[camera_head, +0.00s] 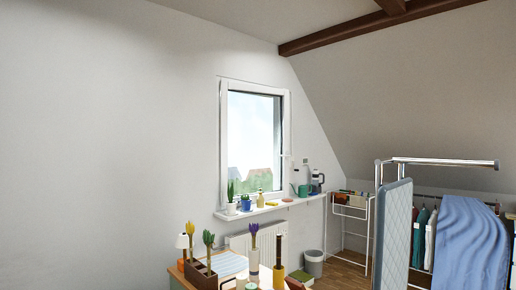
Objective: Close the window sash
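The window (224,140) is in the far wall, left of the sloped ceiling. It has a white frame, and sky, roofs and greenery show through the glass. A dark strip runs down the right side of the pane, beside the white right-hand sash stile (287,125). A small handle-like piece (286,156) shows at the right edge. I cannot tell how far the sash stands open. Neither of my grippers is in view.
A white sill shelf (270,208) under the window holds small pots, a green watering can (303,190) and bottles. A radiator (240,243) is below. A table with flowers in a wooden box (201,275) stands in front. A drying rack (348,225), bin (313,264) and upright padded panel (392,235) are right.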

